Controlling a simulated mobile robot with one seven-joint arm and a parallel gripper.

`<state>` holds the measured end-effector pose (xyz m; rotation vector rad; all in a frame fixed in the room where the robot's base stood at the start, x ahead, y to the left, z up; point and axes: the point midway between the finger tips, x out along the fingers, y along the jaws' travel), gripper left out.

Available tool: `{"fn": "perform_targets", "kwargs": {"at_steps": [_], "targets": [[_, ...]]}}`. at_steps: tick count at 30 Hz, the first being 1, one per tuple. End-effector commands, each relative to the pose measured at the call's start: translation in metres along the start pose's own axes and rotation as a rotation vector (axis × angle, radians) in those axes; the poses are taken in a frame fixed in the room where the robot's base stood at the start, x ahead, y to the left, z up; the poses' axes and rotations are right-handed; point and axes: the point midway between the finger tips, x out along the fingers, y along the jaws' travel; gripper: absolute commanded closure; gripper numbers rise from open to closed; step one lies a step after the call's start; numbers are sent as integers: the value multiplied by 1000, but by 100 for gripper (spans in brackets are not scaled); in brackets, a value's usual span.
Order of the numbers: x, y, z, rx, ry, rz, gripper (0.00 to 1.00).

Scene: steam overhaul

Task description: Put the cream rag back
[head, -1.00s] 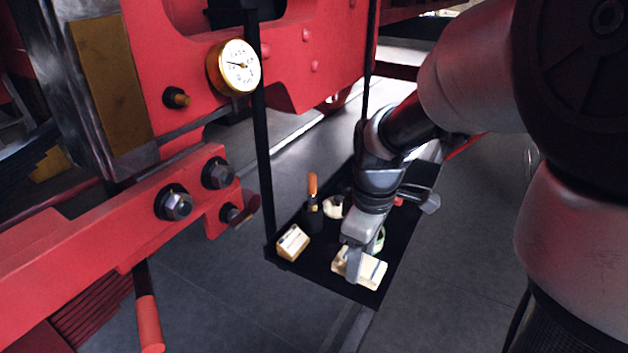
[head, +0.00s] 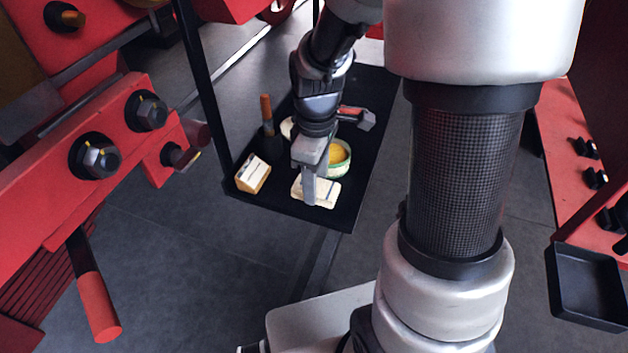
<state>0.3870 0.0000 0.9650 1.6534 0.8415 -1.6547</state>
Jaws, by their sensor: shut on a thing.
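The cream rag (head: 327,194) is a flat, folded cloth with a dark stripe, seen in the head view at the front of the black hanging tray (head: 291,207). My gripper (head: 310,200) points down over the rag's left part and is shut on it. The fingers hide part of the rag. The rag looks to be at the tray surface; I cannot tell whether it is slightly lifted.
Close around my gripper on the tray are a cream-and-wood block (head: 253,174), an orange-handled tool (head: 267,115), a green tin with yellow contents (head: 339,160) and a red-and-grey tool (head: 357,116). A black rod (head: 202,85) rises at the tray's left. Red frames flank it.

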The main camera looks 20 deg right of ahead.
Motion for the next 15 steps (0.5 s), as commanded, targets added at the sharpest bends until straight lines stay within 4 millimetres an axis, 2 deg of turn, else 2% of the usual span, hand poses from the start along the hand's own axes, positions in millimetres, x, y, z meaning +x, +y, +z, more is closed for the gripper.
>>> {"fn": "perform_targets", "kwargs": {"at_steps": [1,3,10,11,13,15], "targets": [[10,-1,1,0,-3,-4,72],[17,-1,0,0,-2,-3,72],[17,0,0,0,0,0,72],[18,0,0,0,0,0,50],[17,0,0,0,0,0,39],[17,0,0,0,0,0,35]]}}
